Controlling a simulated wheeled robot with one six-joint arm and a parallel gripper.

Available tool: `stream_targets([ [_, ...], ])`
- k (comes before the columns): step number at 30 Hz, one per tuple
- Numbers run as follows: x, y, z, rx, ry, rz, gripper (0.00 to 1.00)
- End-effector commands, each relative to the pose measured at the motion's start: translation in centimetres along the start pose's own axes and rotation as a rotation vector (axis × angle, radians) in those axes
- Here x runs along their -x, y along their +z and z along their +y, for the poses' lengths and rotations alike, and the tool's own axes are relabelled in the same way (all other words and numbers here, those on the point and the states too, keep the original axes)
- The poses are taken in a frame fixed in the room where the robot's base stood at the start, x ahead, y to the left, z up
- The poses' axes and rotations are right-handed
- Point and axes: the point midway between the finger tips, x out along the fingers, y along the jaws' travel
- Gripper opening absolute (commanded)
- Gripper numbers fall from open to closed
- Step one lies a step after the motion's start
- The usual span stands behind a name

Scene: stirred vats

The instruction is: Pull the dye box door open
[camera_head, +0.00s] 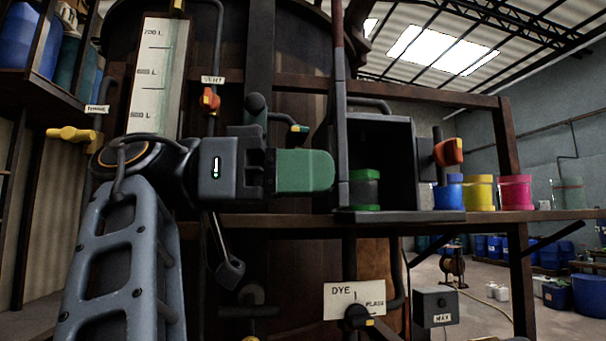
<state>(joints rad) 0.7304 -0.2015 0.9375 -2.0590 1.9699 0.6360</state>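The dye box (402,135) is a dark box on the shelf right of centre, and I see into its open front. A dark, narrow upright panel (341,150) at its left front edge looks like the door seen nearly edge-on, swung open.
Blue (449,196), yellow (478,194) and pink (515,193) cans stand right of the box on the shelf (470,216). An orange-handled valve (448,152) sits by the box's right side. A dye sign with a knob (354,300) is below. A large vat stands behind.

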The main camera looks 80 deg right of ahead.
Motion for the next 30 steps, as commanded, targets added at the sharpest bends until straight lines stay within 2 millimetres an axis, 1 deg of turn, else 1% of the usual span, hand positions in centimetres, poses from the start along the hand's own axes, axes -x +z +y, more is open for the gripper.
stream_targets([
  [8,0.3,0.1,-0.1,0.001,-0.001,0.000,0.39],
  [11,0.9,0.2,-0.2,0.000,-0.004,0.000,0.39],
  [14,1.9,0.3,-0.2,-0.001,-0.004,0.001,0.39],
  [22,5.9,0.3,-0.2,0.000,-0.006,-0.001,0.39],
  [24,7.2,0.0,-0.2,0.000,-0.005,0.001,0.39],
  [30,10.6,-0.2,-0.1,0.001,-0.003,0.001,0.39],
])
